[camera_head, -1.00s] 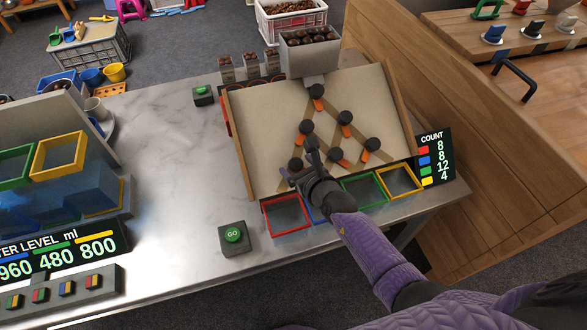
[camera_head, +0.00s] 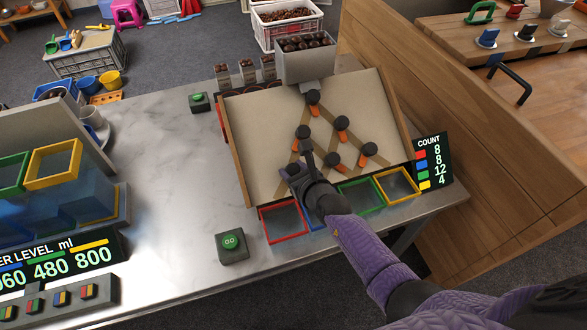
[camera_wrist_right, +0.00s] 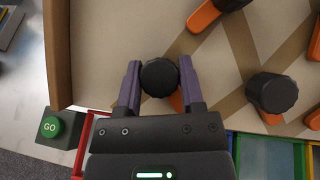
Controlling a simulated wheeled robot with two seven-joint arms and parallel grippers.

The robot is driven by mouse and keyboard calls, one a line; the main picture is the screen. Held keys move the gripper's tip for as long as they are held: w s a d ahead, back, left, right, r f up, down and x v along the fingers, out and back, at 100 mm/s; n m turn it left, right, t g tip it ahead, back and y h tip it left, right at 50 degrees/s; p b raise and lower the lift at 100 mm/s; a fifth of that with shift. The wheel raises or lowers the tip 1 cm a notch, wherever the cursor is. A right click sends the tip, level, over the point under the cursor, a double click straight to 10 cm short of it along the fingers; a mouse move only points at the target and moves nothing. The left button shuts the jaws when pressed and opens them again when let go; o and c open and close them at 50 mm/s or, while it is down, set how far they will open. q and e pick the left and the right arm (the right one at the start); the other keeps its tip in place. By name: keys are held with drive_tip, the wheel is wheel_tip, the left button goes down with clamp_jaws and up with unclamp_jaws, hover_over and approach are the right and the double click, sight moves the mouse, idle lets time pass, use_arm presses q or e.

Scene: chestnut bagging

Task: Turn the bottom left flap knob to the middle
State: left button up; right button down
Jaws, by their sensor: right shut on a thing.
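The sloped board (camera_head: 255,130) carries several black knobs with orange flaps. The bottom left flap knob (camera_wrist_right: 159,77) sits between the two purple fingers of my right gripper (camera_wrist_right: 159,86) in the right wrist view. The fingers are shut on its sides. A bit of its orange flap (camera_wrist_right: 176,102) shows below and to the right of the knob, partly hidden by a finger. In the head view my right gripper (camera_head: 293,170) covers most of this knob. My left gripper is in neither view.
Bottom middle knob (camera_head: 332,160) stands close to the right of my gripper, with middle left knob (camera_head: 303,131) above it. Red (camera_head: 266,226), green (camera_head: 377,206) and yellow (camera_head: 414,193) bins line the lower edge. A GO button (camera_head: 231,243) stands on the table.

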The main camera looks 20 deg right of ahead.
drive_tip(key=shift+r+m+p, duration=0.1)
drive_tip(key=shift+m+p, duration=0.25)
drive_tip(key=shift+m, duration=0.05)
drive_tip(key=m+h+p, duration=0.1)
drive_tip(key=m+h, duration=0.1)
drive_tip(key=shift+a+m+p, duration=0.1)
drive_tip(key=shift+m+p, duration=0.2)
drive_tip(key=shift+m+h+p, duration=0.3)
drive_tip(key=shift+m+h, duration=0.4)
drive_tip(key=shift+m, duration=0.2)
drive_tip(key=shift+m+h, duration=0.4)
drive_tip(key=shift+m, duration=0.4)
drive_tip(key=shift+m+g+h, duration=0.3)
drive_tip(key=shift+m+h, duration=0.4)
drive_tip(key=shift+m, duration=0.4)
drive_tip(key=shift+f, duration=0.2)
drive_tip(key=shift+m, duration=0.3)
